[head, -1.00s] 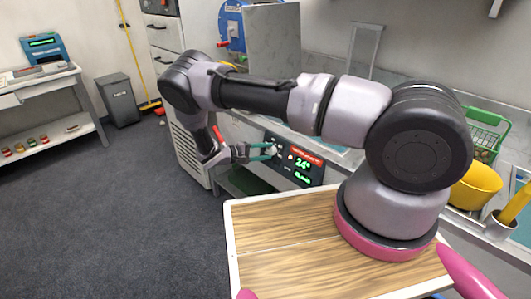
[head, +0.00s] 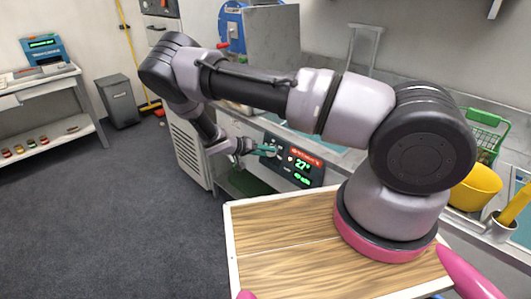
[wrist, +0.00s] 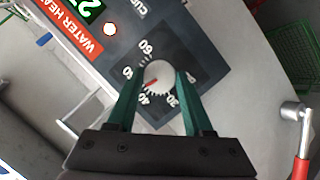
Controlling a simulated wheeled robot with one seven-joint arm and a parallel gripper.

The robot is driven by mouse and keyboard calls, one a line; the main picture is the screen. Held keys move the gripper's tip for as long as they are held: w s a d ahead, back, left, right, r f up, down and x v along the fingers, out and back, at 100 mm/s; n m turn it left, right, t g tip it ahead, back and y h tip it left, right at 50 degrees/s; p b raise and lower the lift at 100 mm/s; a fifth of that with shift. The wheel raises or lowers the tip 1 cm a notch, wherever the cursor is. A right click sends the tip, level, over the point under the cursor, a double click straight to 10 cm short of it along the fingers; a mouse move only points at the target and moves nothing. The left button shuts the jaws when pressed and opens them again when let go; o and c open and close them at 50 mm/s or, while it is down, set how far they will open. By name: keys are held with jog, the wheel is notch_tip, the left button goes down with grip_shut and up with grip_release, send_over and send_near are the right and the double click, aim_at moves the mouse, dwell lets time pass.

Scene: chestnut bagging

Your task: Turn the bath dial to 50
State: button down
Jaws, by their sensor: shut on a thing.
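The bath dial (wrist: 158,80) is a pale round knob on a dark panel, with numbers around it. Its red pointer aims left and slightly down in the wrist view, between the partly hidden 50 mark and the 40 mark. My gripper (wrist: 158,74) has its two green fingers shut on the dial, one on each side. In the head view my gripper (head: 270,151) reaches the left part of the heater panel (head: 296,168). The panel's display (head: 302,165) reads 27°, with a smaller green line below that is hard to read.
A red-handled lever or tap (wrist: 300,140) stands at the right of the wrist view, below a green basket (wrist: 297,40). Open floor (head: 130,210) lies to the left.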

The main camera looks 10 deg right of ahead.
jog(key=m+y, duration=0.1)
jog(key=m, duration=0.1)
jog(key=m+t, duration=0.1)
jog(key=m, duration=0.2)
jog(key=shift+s+y, duration=0.15)
jog(key=shift+y, duration=0.25)
jog(key=shift+m, duration=0.3)
jog(key=shift+c, duration=1.5)
grip_release()
jog(key=shift+t, duration=0.3)
jog(key=shift+r, duration=0.1)
jog(key=v, duration=1)
jog(key=shift+a+r, duration=0.15)
jog(key=shift+r, duration=0.15)
jog(key=shift+s, duration=0.1)
